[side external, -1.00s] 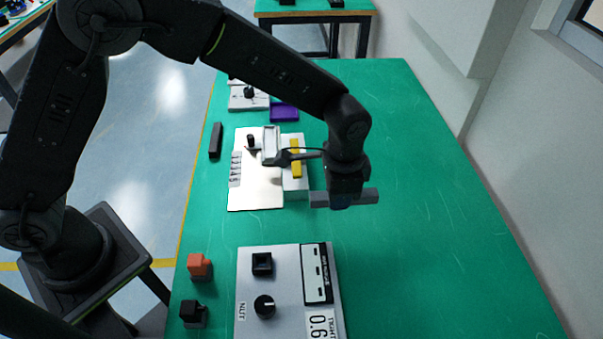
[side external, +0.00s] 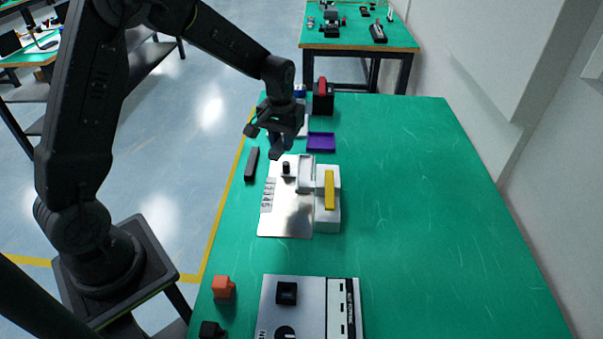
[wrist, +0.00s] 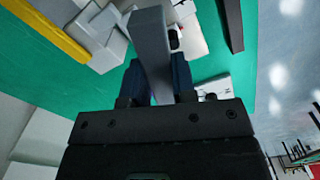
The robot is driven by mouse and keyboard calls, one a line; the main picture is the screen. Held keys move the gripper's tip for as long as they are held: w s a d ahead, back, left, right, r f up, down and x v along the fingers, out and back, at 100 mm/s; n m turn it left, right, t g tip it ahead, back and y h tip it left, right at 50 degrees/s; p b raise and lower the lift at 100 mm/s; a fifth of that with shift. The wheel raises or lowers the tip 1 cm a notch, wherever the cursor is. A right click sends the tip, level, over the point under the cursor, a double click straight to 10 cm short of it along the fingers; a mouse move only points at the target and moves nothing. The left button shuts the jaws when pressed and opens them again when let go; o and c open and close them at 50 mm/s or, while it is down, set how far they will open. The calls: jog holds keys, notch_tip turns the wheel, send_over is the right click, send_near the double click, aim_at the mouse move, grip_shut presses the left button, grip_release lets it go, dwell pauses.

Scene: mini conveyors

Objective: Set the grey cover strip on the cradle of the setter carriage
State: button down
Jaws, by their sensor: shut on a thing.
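My gripper (side external: 279,150) is shut on the grey cover strip, which shows between the two blue fingertips in the wrist view, the strip (wrist: 150,45) jutting past the gripper (wrist: 155,82). In the side view my gripper hangs above the back left of a shiny plate (side external: 285,222), and the strip is mostly hidden. A white slotted block (side external: 306,173), which may be the setter carriage with its cradle, stands on the plate, to the right of and nearer than my gripper. The strip looks clear of it.
A yellow bar (side external: 329,190) lies on a white block beside the plate. A black knob (side external: 286,168) stands on the plate. A dark bar (side external: 251,163) lies left of it. A purple tray (side external: 321,141) is behind. The table's right side is clear.

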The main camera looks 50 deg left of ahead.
jog(key=a+n, duration=0.4)
jog(key=a, duration=0.4)
send_over(303, 176)
notch_tip(303, 176, down, 6)
jog(key=shift+f, duration=0.25)
jog(key=shift+w+d+f, duration=0.1)
jog(key=shift+f, duration=1.9)
jog(key=shift+f, duration=0.4)
jog(key=shift+f, duration=0.2)
jog(key=c, duration=1.1)
grip_release()
jog(key=shift+f, duration=0.1)
jog(key=shift+o, duration=0.8)
jog(key=shift+f, duration=0.1)
